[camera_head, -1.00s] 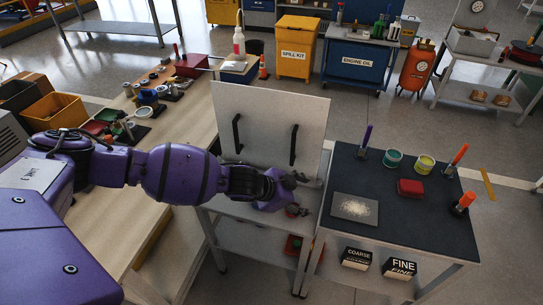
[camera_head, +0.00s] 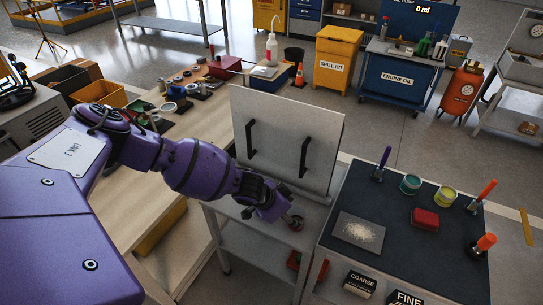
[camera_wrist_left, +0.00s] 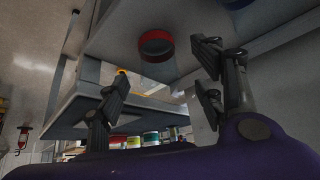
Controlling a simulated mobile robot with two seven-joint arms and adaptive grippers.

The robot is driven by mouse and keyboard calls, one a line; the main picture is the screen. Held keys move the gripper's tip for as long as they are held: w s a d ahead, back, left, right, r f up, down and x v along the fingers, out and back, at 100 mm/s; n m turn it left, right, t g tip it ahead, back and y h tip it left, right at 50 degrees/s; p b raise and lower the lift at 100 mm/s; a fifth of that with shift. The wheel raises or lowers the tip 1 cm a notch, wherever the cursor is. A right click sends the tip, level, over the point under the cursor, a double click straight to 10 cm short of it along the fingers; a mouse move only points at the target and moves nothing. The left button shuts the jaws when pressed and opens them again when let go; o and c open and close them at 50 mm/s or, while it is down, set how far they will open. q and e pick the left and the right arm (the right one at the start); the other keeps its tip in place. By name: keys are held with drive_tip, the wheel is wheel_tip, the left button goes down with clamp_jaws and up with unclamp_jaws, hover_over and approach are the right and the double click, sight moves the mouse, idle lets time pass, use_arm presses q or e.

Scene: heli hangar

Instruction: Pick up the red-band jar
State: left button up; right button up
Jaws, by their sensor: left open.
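A small jar with a red band (camera_wrist_left: 157,45) shows in the left wrist view, ahead of my fingers and near the top of the picture. In the head view, a small dark and red round thing (camera_head: 296,223), which looks like the same jar, stands on the grey cart top (camera_head: 235,208) in front of a white panel. My left gripper (camera_head: 286,213) is close beside it, partly covering that spot. In the wrist view the two fingers of my left gripper (camera_wrist_left: 160,95) are spread apart with nothing between them. My right gripper is not in view.
The upright white panel (camera_head: 285,120) with two black handles stands just behind the gripper. A dark-topped table (camera_head: 390,255) with a red box (camera_head: 424,219), cups and markers is at the right. A long workbench (camera_head: 130,205) is at the left. The lower shelf holds a red thing (camera_head: 294,260).

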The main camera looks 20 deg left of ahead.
sight(295, 217)
use_arm(q)
drive_tip(key=x, duration=0.4)
drive_tip(key=shift+d, duration=0.1)
drive_tip(key=c, duration=1.2)
